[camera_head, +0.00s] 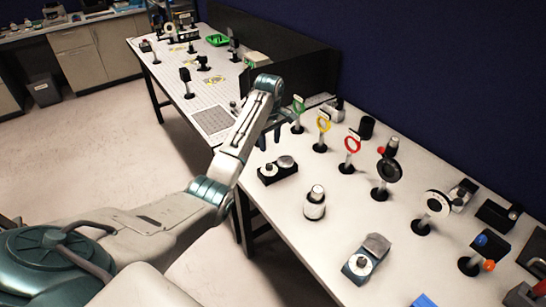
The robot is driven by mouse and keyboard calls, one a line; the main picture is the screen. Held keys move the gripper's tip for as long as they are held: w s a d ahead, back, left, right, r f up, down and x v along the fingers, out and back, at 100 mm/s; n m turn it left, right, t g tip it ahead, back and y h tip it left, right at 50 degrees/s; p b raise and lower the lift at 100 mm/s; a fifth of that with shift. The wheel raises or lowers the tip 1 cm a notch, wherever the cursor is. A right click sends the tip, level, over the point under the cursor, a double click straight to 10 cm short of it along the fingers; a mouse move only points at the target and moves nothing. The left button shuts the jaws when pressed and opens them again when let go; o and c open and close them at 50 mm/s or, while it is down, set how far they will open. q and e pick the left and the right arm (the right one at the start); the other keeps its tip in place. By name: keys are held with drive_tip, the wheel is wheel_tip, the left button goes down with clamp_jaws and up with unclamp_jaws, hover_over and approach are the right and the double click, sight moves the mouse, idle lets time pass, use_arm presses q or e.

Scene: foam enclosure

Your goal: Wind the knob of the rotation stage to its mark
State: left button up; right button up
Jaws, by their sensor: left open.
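My left gripper (272,132) is open and empty. It points down over the white table, behind the black-based unit and beside the green-ringed post. A low black-based unit (278,170) carries two round metal parts and looks like a rotation stage with a knob. A second low unit (362,259) with a pale round dial and a dark block lies nearer the front. I cannot tell for certain which is the rotation stage, and no mark is readable. My right gripper is not in view.
Posts with green (298,107), yellow (323,124) and red (352,145) rings stand in a row, with dark round mounts (388,170) further right. A silver cylinder (315,202) stands in front. A black panel (285,55) rises behind. Bare tabletop lies around the silver cylinder.

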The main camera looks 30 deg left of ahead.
sight(269, 164)
use_arm(q)
drive_tip(key=f+p, duration=0.1)
drive_tip(key=f, duration=0.1)
drive_tip(key=s+f+p, duration=0.1)
drive_tip(key=f, duration=0.1)
drive_tip(key=shift+s, duration=0.15)
drive_tip(key=f, duration=0.3)
drive_tip(key=shift+w+p, duration=0.25)
drive_tip(key=shift+p, duration=0.1)
drive_tip(key=shift+w+f, duration=0.1)
drive_tip(key=shift+f, duration=0.9)
drive_tip(key=c, duration=1)
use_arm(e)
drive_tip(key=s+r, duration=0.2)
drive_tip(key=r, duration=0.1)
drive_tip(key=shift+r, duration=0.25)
